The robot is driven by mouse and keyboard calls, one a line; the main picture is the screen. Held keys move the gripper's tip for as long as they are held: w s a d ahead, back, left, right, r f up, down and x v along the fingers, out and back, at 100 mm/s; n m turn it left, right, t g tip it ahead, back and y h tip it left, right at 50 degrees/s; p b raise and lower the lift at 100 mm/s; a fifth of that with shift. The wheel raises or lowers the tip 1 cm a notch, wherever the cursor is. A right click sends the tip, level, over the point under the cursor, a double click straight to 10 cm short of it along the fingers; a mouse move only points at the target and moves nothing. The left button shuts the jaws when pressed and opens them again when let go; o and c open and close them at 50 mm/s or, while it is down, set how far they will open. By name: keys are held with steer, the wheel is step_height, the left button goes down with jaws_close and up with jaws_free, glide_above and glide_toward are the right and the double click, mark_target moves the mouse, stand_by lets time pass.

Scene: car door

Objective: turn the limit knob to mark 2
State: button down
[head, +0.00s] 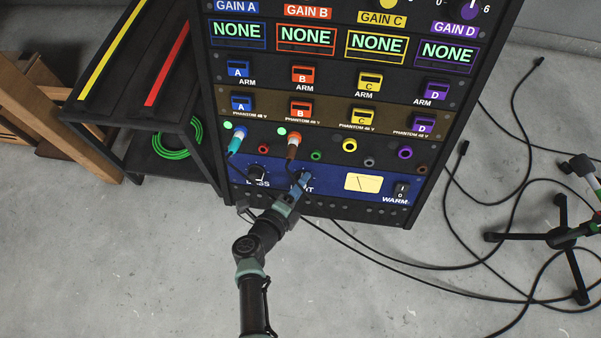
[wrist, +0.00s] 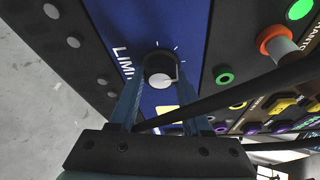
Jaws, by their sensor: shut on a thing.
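The limit knob (wrist: 158,65) is black and round with a pale cap, on a blue panel (wrist: 181,25) beside the partly covered word LIMIT (wrist: 123,62). White ticks surround it; I cannot read mark numbers, and a thin pale line near its right edge may be its pointer. My gripper (wrist: 160,80) has its two blue fingers on either side of the knob, shut on it. In the head view, my gripper (head: 303,181) reaches the blue panel's lower middle and hides the knob and most of its label.
A second black knob (head: 258,173) sits left on the panel, with a pale meter (head: 363,183) and a WARM switch (head: 401,190) to the right. A dark cable (wrist: 245,95) crosses close beside my fingers. Plugged cables (head: 237,140) hang above the panel. Cables (head: 420,268) lie on the floor.

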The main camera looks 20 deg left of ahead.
stand_by(0.3)
steer(key=shift+c, duration=1.8)
jaws_free()
steer(key=p+v, duration=0.6)
steer(key=v, duration=0.7)
steer(key=shift+r, duration=0.15)
